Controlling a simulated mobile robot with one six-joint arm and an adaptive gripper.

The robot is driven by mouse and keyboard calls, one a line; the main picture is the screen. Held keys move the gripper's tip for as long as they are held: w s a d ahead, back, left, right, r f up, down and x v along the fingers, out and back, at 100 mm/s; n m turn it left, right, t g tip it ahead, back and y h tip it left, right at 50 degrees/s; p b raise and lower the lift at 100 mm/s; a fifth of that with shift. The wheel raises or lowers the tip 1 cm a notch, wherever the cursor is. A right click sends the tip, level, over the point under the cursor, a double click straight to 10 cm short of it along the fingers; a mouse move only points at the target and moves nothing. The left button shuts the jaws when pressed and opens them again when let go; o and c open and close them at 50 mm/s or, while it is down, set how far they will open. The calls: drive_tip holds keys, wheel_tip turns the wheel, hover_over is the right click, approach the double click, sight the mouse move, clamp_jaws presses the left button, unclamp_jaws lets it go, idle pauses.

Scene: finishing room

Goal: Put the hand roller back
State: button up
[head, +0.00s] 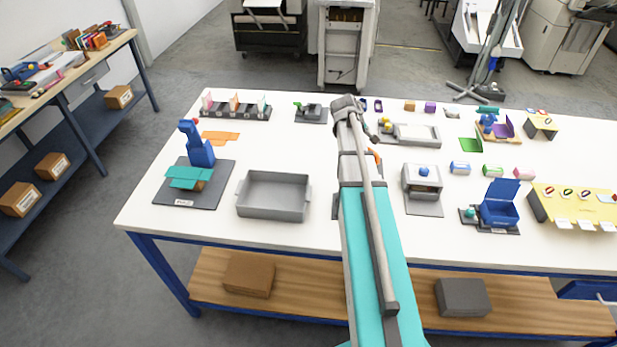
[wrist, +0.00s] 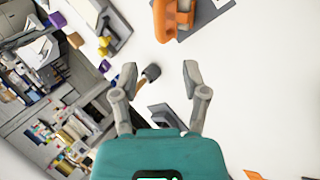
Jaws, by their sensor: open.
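My gripper (wrist: 161,76) is open and empty above the white table, with its two fingers apart in the wrist view. A small tool with a dark rounded head and a light brown end (wrist: 150,73) shows between and beyond the fingertips, nearer the left finger. It may be the hand roller, but I cannot tell for sure. In the head view my arm hides that spot. A dark grey stand (wrist: 163,114) is partly hidden behind my gripper; a dark plate with a green item (head: 310,113) is left of my gripper in the head view.
An orange device (wrist: 173,20) on a grey plate stands close by. A grey tray (head: 436,142) lies to the right. An empty grey bin (head: 273,213) and a blue press (head: 199,148) are at the left. Bare white table shows between them.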

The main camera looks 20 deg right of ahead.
drive_tip(key=s+a+f+m+y, duration=0.1)
drive_tip(key=s+a, duration=0.4)
drive_tip(key=a, duration=0.7)
drive_tip(key=s+a+f+g+y, duration=0.1)
drive_tip(key=s+a+y, duration=0.2)
drive_tip(key=a, duration=0.9)
drive_tip(key=s+a+f+m+y, duration=0.1)
drive_tip(key=s+a+y, duration=0.1)
drive_tip(key=s+a, duration=0.5)
drive_tip(key=a, duration=0.6)
drive_tip(key=shift+s+m+g+y, duration=0.25)
drive_tip(key=shift+m+g+y, duration=0.05)
drive_tip(key=shift+f, duration=0.15)
